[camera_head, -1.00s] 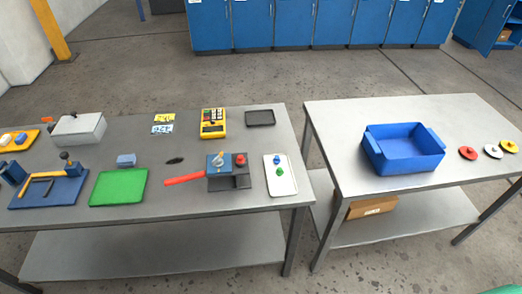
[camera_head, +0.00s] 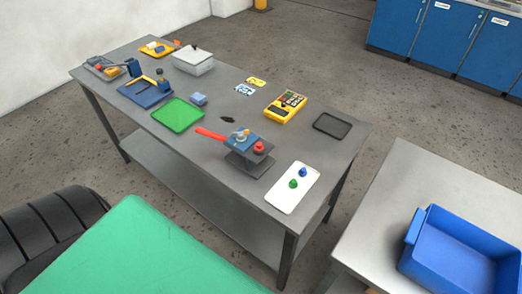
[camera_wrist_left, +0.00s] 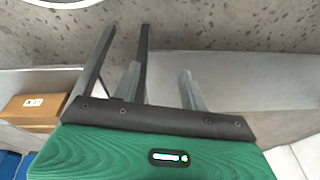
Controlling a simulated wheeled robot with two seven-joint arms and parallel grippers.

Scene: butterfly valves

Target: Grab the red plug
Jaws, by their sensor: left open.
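The red plug (camera_head: 259,147) sits upright on the grey block with a blue top (camera_head: 240,152), near the right end of the left workbench (camera_head: 215,160). A grey fitting with a red lever (camera_head: 210,134) is on the same block. A green plug (camera_head: 293,183) and a blue plug (camera_head: 303,172) stand on a white plate (camera_head: 292,197) in front of it. My left gripper (camera_wrist_left: 159,69) is open and empty in the left wrist view, away from the plug. It does not show in the head view. My right gripper is in neither current view.
The green board (camera_head: 178,114), yellow meter (camera_head: 286,105) and black tray (camera_head: 333,124) lie on the workbench. A second table (camera_head: 420,190) with a blue bin (camera_head: 465,250) stands at right, across a narrow gap. A carton (camera_wrist_left: 35,108) shows in the wrist view.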

